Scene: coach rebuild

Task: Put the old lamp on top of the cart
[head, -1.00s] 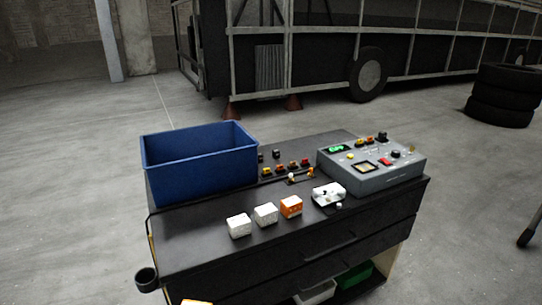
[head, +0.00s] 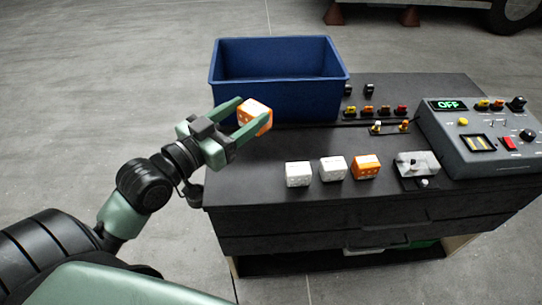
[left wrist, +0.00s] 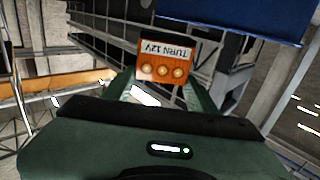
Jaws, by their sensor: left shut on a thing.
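An orange block-shaped lamp (head: 254,116) is held between the green fingers of my left gripper (head: 234,122). In the left wrist view the lamp (left wrist: 162,68) shows a label reading "TURN 12V" and a row of three round spots. My left gripper is shut on it and holds it up at the left side of the black cart (head: 262,178), in front of the blue bin. The lamp looks raised above the cart top; the exact gap is hard to tell. My right gripper is not in view.
The blue bin (head: 230,82) stands on the cart's back left. Two white blocks (head: 298,174) and another orange block (head: 365,167) stand in a row near the front edge. A grey control box (head: 480,135) reading "OFF" sits at right. The cart top's front left is bare.

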